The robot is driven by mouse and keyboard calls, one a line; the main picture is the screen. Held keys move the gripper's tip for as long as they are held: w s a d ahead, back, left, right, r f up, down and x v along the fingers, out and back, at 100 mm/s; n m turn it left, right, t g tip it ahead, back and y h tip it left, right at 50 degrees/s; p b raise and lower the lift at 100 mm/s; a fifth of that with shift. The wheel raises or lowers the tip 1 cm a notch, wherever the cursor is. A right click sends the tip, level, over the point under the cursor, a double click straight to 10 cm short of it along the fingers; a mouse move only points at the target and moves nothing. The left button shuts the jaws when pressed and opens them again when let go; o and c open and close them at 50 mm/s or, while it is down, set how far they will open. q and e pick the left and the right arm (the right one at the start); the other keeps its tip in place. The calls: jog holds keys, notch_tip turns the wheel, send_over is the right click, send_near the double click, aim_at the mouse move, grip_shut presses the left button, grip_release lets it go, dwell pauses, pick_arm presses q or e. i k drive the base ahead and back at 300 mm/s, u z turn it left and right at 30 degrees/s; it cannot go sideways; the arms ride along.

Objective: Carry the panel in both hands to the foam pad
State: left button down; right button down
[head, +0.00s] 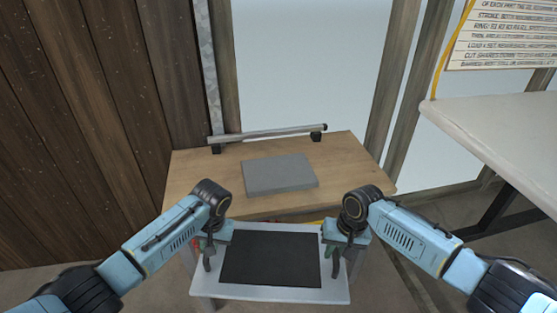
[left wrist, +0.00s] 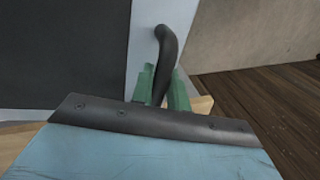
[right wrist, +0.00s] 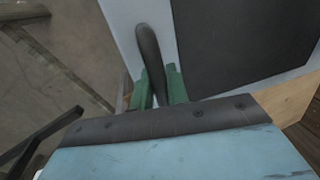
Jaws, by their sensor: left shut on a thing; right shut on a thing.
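The panel (head: 270,260) is a pale board with a dark rectangle in its middle and a black handle at each side. It is in front of the wooden table, low in the head view. My left gripper (head: 208,246) is shut on the left handle (left wrist: 168,48); its green fingers (left wrist: 164,90) show around it in the left wrist view. My right gripper (head: 334,246) is shut on the right handle (right wrist: 149,52), with its green fingers (right wrist: 158,90) around it. The foam pad (head: 280,174) is a flat grey slab on the table, beyond the panel, with nothing on it.
The wooden table (head: 215,168) carries a metal bar (head: 268,133) on black supports along its far edge. A plank wall (head: 80,120) is at the left. A white worktop (head: 500,130) and a yellow cable (head: 441,60) are at the right.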

aim_at(277, 171)
jog(key=i, duration=1.4)
